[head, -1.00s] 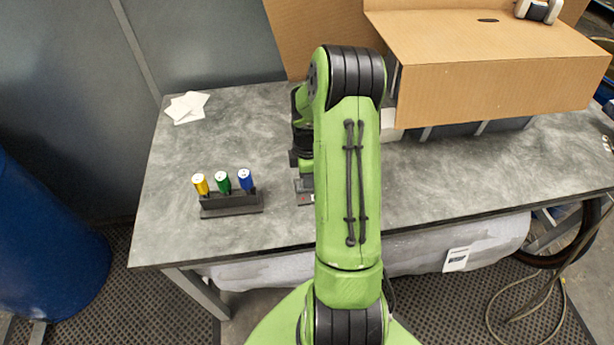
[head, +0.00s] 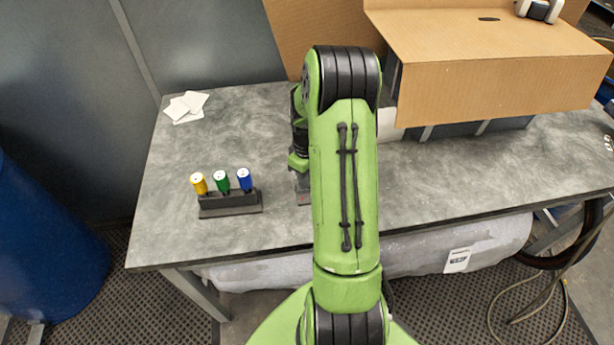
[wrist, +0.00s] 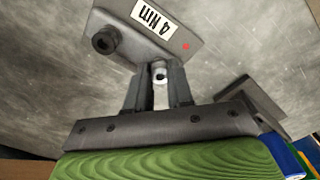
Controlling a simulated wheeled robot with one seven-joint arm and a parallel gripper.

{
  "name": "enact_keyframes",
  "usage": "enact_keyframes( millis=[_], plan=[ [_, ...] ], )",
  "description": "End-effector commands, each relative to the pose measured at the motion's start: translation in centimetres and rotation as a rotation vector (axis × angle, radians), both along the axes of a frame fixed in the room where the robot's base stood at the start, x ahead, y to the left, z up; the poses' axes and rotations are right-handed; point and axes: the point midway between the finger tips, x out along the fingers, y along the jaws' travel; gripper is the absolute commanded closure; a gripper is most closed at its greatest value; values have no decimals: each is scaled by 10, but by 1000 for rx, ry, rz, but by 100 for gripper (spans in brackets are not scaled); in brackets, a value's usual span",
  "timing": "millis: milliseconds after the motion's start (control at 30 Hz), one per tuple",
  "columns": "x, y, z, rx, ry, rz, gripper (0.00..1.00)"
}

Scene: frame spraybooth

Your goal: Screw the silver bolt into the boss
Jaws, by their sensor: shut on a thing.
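In the wrist view, my gripper (wrist: 160,80) is shut on a small silver bolt (wrist: 160,71), whose bright round end shows between the fingertips. Beyond the fingertips lies a grey block with a white "4 Nm" label (wrist: 154,17) and a red dot. A dark round boss (wrist: 105,40) with a darker centre stands on the block, to the left of the fingertips. The bolt appears beside the boss, not on it; its height over the block is unclear. In the head view, my arm hides the gripper, the bolt and most of the block (head: 303,197).
A dark rack (head: 230,204) holds yellow, green and blue handled tools, left of the block. White cards (head: 186,106) lie at the back left. A cardboard box (head: 495,80) stands at the back right. The grey tabletop (head: 235,135) is clear between cards and rack.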

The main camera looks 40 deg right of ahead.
Motion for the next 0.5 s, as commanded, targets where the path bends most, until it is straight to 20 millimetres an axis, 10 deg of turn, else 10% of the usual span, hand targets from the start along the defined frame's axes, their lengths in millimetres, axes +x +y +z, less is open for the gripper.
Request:
enact_keyframes(
  millis=[500],
  plan=[
    [0,1,-1,0,0,-366,100]
  ],
)
